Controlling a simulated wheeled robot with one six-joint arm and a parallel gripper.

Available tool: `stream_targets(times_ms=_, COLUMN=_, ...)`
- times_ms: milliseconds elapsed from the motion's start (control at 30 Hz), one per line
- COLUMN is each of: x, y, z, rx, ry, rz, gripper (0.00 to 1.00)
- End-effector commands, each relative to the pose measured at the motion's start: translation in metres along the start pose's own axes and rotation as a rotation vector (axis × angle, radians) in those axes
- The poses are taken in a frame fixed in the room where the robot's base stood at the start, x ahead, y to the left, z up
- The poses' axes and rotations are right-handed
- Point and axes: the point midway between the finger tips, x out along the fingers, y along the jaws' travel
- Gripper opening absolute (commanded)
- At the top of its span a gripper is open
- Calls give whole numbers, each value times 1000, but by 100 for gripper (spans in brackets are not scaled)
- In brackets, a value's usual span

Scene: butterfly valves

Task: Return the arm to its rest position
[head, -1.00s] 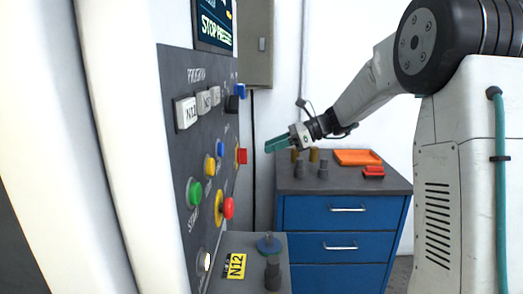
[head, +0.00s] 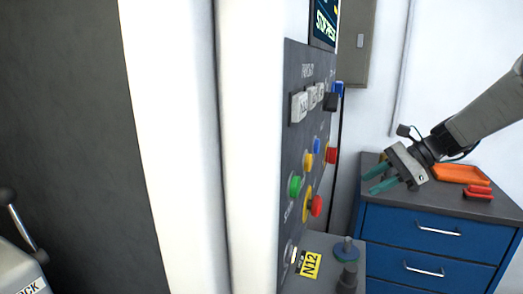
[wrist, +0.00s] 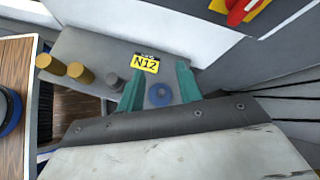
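My gripper (head: 382,179) is at the right of the head view, at the end of my arm coming in from the right edge. Its two teal fingers stand apart with nothing between them. It hangs in front of the blue drawer cabinet (head: 440,229), clear of the control panel (head: 308,135). In the wrist view my gripper (wrist: 160,82) also shows its teal fingers spread. Behind and below them lie a yellow N12 label (wrist: 145,63) and a blue round part (wrist: 159,95), apart from the fingers.
The panel carries a green button (head: 295,186), a red button (head: 316,206) and several others. A shelf below it (head: 325,267) holds dark and blue parts. An orange tray (head: 459,174) and a red object (head: 478,192) lie on the cabinet. A white pillar (head: 178,150) stands left.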

Motion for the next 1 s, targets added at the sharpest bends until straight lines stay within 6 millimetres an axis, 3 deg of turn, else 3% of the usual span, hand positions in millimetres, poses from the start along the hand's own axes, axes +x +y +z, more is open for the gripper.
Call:
stream_targets(times_ms=400, x=1, y=180, z=48, rx=-756, ry=285, rz=472, gripper=35)
stream_targets(times_ms=600, x=-10, y=252, z=58, rx=-1070, ry=388, rz=681, gripper=35)
stream_targets(times_ms=800, x=-19, y=301, z=64, rx=-1270, ry=490, rz=800, gripper=35)
stream_targets(times_ms=1000, x=-21, y=316, z=78, rx=-1355, ry=544, rz=785, gripper=35)
